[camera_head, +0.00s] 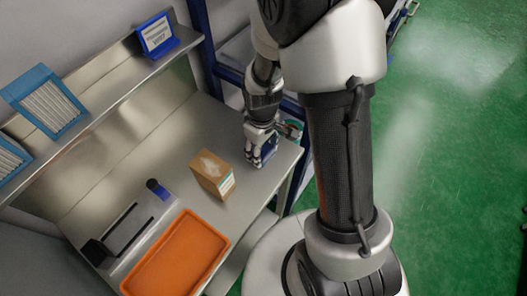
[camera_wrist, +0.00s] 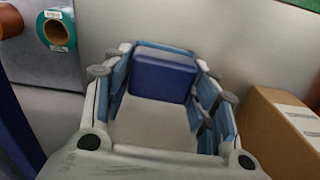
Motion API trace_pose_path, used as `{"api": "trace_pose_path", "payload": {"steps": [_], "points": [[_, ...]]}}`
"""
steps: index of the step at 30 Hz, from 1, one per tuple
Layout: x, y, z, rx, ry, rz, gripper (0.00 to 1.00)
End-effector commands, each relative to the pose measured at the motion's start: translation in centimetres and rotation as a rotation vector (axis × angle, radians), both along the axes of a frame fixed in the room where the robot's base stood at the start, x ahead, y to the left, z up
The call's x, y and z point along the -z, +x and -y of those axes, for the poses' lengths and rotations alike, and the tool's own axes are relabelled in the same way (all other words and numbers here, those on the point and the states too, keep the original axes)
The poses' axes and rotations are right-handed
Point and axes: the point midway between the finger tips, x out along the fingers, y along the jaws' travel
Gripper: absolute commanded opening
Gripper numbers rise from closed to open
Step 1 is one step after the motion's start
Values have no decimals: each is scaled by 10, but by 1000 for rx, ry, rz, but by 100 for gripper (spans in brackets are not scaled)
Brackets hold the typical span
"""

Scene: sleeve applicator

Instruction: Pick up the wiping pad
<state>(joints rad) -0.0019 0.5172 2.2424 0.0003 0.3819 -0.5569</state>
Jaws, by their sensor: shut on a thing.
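The wiping pad is a dark blue block (camera_wrist: 163,76) with rounded edges, between the fingers of my gripper (camera_wrist: 162,88) in the wrist view. The fingers press on it from both sides. In the head view my gripper (camera_head: 262,150) is low over the right end of the metal bench, right of the cardboard box, and hides most of the pad. I cannot tell whether the pad touches the bench top.
A cardboard box (camera_head: 213,176) stands beside my gripper. An orange tray (camera_head: 180,255) and a grey applicator (camera_head: 122,236) lie at the near end of the bench (camera_head: 180,135). A shelf with blue bins (camera_head: 45,100) runs behind. A teal-ended roll (camera_wrist: 56,31) stands left of the pad.

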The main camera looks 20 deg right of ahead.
Motion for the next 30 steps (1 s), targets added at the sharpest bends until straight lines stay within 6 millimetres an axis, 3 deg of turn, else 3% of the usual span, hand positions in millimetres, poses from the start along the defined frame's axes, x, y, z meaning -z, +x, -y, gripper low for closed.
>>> {"api": "trace_pose_path", "payload": {"steps": [8, 14, 19, 30], "points": [[-1, 0, 0, 0, 0, 0, 29], [-17, 1, 0, 0, 0, 4, 29], [-51, 2, 0, 0, 0, 6, 29], [-156, 1, 0, 0, 0, 6, 29]]}}
